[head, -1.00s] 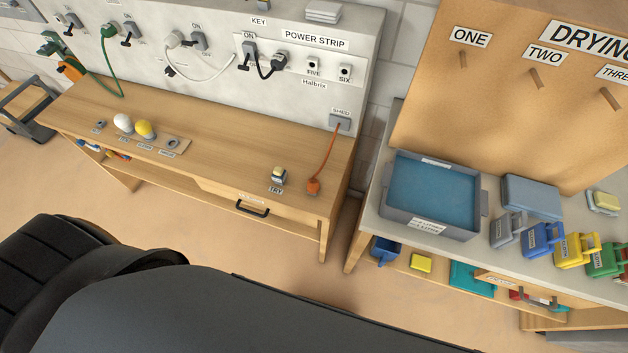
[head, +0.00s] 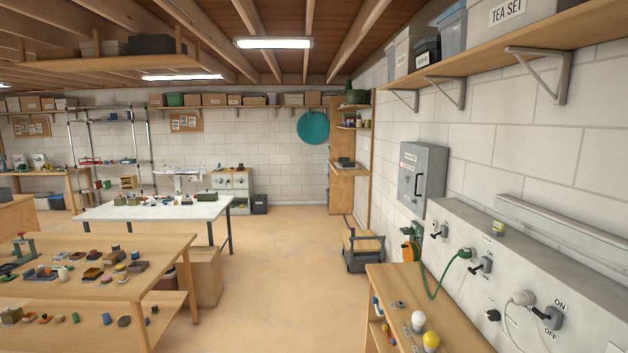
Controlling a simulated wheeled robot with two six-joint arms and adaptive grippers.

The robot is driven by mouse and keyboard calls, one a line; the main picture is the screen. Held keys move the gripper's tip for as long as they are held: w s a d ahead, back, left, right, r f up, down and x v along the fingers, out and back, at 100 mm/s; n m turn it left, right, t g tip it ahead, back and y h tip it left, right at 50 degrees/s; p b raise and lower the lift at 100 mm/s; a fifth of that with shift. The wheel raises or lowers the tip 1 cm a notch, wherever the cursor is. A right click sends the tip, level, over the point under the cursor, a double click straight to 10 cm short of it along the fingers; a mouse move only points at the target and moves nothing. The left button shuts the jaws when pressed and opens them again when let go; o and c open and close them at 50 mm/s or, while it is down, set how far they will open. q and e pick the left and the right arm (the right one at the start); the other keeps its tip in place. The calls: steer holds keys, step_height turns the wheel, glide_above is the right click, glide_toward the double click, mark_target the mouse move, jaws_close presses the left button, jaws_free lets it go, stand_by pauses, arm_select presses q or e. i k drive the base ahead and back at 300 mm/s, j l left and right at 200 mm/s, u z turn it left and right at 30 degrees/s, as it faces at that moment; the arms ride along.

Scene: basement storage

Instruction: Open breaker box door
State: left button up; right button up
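The grey breaker box (head: 423,180) hangs on the white block wall, right of the middle in the head view. Its door looks shut, with a dark vertical handle (head: 418,185) and small labels on its front. Neither of my grippers shows in the head view.
A wooden bench (head: 385,300) with bulbs runs below the box, beside a grey switch panel (head: 520,280) with plugs and cords. A small cart (head: 364,250) stands beyond it. Cluttered wooden tables (head: 100,265) stand at the left. The floor (head: 280,280) between is clear.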

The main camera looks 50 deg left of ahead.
mark_target(423, 167)
steer(key=u, duration=1.1)
steer(key=i+j, duration=0.35)
steer(key=i, duration=0.15)
steer(key=i+j, duration=0.35)
steer(key=i, duration=0.15)
steer(key=i+j, duration=0.35)
steer(key=i, duration=0.15)
steer(key=i+j, duration=0.4)
steer(key=i, duration=0.15)
steer(key=i+j, duration=0.35)
steer(key=i, duration=0.15)
steer(key=i+j, duration=0.35)
steer(key=i, duration=0.15)
